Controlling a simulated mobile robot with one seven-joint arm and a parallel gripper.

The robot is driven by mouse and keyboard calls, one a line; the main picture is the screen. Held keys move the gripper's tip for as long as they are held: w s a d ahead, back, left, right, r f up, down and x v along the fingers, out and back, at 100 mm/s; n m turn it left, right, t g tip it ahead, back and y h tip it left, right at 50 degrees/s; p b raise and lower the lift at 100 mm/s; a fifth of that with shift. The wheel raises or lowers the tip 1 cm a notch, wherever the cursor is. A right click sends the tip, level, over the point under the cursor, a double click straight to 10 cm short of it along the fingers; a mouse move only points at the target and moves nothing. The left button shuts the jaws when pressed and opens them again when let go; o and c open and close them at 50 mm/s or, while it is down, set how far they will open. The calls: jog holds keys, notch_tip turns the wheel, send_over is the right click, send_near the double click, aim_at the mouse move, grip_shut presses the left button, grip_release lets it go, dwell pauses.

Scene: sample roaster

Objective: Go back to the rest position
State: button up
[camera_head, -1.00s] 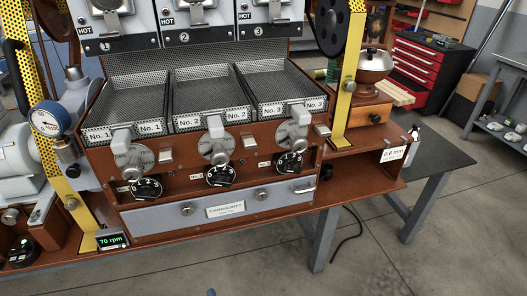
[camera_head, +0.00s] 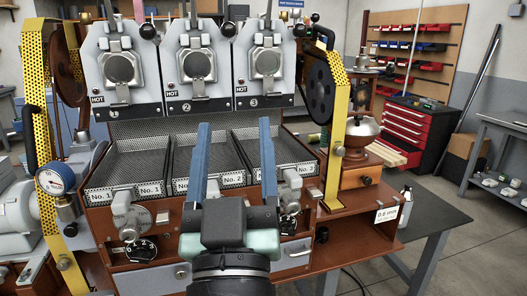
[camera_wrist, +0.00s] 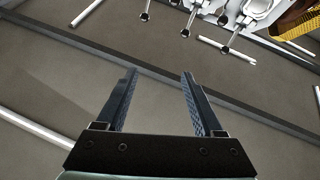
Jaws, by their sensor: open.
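My gripper (camera_head: 236,160) stands in front of the sample roaster in the head view, its two blue fingers upright, apart and empty. It covers part of the middle and right trays and some knobs below them. In the wrist view my gripper (camera_wrist: 158,85) is also open with nothing between its fingers. The roaster has three grey roasting heads (camera_head: 196,65) numbered 1 to 3 and marked HOT. Below them are three perforated trays; the left tray (camera_head: 135,160) looks empty.
A metal bowl on a wooden grinder (camera_head: 362,130), a small bottle (camera_head: 405,194) and a red tool cabinet (camera_head: 418,133) are at the right.

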jog(key=s+d+r+m+t+h+p, duration=0.15)
jog(key=s+r, duration=0.25)
jog(key=r, duration=0.4)
jog(key=s+d+r+m+t, duration=0.1)
jog(key=s+d+r+t, duration=0.1)
jog(key=s+r, duration=0.4)
notch_tip(320, 180, up, 15)
jog(key=w+p, duration=0.1)
jog(key=p, duration=1.2)
jog(key=shift+w+a+f+p, duration=0.2)
jog(key=shift+w+p, duration=0.1)
jog(key=shift+w, duration=0.1)
jog(key=shift+n+g, duration=0.25)
